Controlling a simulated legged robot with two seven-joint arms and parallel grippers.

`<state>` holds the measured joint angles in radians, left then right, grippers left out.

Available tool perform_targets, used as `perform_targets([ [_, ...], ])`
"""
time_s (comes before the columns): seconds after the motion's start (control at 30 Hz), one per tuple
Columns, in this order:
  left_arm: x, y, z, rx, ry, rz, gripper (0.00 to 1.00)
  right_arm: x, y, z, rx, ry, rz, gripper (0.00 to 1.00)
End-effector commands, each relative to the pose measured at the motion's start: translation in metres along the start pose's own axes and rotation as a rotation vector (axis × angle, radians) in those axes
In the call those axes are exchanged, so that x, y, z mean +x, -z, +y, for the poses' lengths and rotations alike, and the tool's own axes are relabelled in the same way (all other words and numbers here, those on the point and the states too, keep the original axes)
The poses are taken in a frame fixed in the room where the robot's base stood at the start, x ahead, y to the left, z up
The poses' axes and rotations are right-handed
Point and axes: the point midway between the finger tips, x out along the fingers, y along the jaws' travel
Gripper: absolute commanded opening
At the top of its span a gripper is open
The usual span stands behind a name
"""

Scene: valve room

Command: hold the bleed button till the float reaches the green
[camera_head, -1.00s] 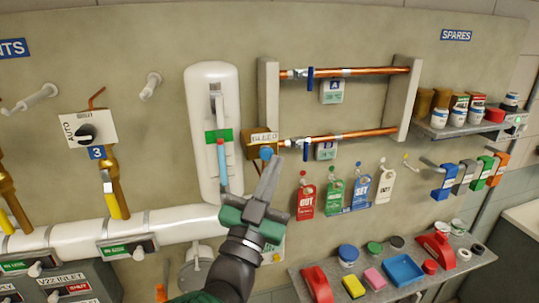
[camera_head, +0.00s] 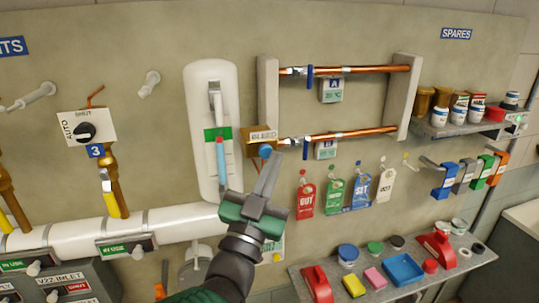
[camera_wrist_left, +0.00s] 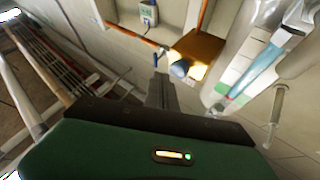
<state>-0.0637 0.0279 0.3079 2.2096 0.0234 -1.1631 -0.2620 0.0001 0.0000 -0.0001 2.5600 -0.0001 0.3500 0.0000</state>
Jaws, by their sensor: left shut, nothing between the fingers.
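The bleed button (camera_head: 265,151) is a blue knob on the front of a brass box (camera_head: 262,136) on the wall panel. It also shows in the left wrist view (camera_wrist_left: 180,68). My left gripper (camera_head: 272,165) is shut and empty, its fingertips right at the button's lower right side. I cannot tell whether they touch it. To the left is a white gauge (camera_head: 228,90) with a green band (camera_head: 218,134). A blue column (camera_head: 221,160) with a small red top stands in its tube, the red top at the band's lower edge. My right gripper is not in view.
Copper pipes (camera_head: 345,70) with blue-handled valves run right of the box. Several hanging tags (camera_head: 334,196) are below them. A shelf (camera_head: 400,283) with loose parts is at lower right. A white pipe (camera_head: 180,222) crosses at lower left.

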Motion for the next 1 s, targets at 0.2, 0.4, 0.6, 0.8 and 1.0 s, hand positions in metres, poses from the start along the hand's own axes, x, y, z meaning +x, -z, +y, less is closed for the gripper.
perform_targets([
  [0.2, 0.0023, -0.0014, -0.0008, 0.0, 0.0, -0.001, 0.0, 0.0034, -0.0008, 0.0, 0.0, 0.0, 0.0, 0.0],
  [0.4, 0.0024, -0.0013, -0.0004, 0.0, 0.0, -0.001, 0.0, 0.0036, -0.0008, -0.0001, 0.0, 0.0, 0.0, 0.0],
  [0.6, 0.004, -0.0026, -0.001, 0.0, 0.0, -0.001, 0.0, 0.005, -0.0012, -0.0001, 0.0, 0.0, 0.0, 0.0],
  [0.8, 0.0058, -0.0037, -0.0024, 0.0, 0.001, 0.0, 0.0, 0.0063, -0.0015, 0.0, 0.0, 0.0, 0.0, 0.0],
  [1.0, 0.0073, -0.005, -0.0036, 0.0, 0.0, 0.0, 0.0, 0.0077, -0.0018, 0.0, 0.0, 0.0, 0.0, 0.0],
])
